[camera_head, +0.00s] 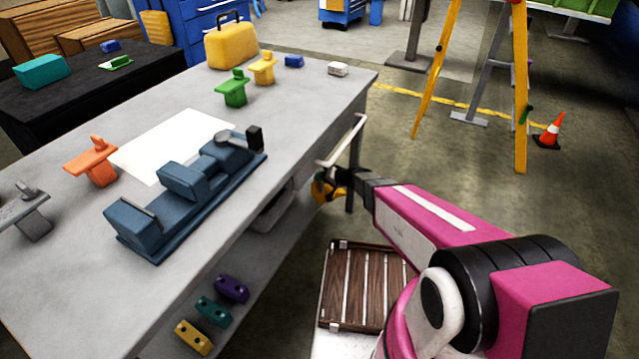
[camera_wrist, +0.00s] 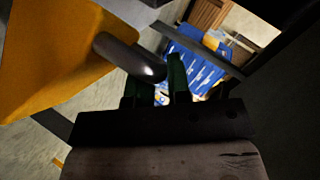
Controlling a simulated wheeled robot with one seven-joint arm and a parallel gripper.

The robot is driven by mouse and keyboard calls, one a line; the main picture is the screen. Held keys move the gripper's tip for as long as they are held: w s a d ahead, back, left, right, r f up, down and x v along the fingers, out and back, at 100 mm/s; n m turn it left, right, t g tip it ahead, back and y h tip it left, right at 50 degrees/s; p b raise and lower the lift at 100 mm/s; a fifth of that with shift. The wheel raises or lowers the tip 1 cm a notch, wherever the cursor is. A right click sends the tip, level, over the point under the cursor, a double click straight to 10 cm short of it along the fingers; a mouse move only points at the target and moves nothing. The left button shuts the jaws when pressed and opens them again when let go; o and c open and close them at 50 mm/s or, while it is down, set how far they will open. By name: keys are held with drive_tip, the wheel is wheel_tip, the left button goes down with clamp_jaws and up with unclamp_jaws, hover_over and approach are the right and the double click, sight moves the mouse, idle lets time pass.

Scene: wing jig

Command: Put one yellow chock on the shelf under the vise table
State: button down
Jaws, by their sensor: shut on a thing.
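My gripper (camera_head: 338,182) is beside the right side of the grey vise table (camera_head: 75,275), lower than its top. It is shut on a yellow chock (camera_head: 322,190), mostly hidden in the head view. In the wrist view the chock (camera_wrist: 45,55) fills the upper left, and its grey handle (camera_wrist: 128,57) runs to the green finger pads (camera_wrist: 158,88). The blue vise (camera_head: 185,195) sits on the table top. The shelf (camera_head: 262,262) under the table shows along its right edge; its inner part is hidden.
Purple (camera_head: 231,289), teal (camera_head: 212,311) and yellow (camera_head: 194,338) holed blocks lie low at the shelf's near end. A grey bin (camera_head: 273,213) is further along. A pale bar (camera_head: 345,143) is close to my gripper. A slatted wooden tray (camera_head: 365,287) is below my arm.

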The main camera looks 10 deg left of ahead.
drive_tip(key=w+a+f, duration=0.2)
drive_tip(key=w+f, duration=0.6)
drive_tip(key=f, duration=0.1)
drive_tip(key=shift+w, duration=0.25)
drive_tip(key=c, duration=1.2)
unclamp_jaws()
drive_tip(key=shift+a+f, duration=0.1)
drive_tip(key=shift+f, duration=0.1)
drive_tip(key=shift+o, duration=0.7)
drive_tip(key=shift+r, duration=0.1)
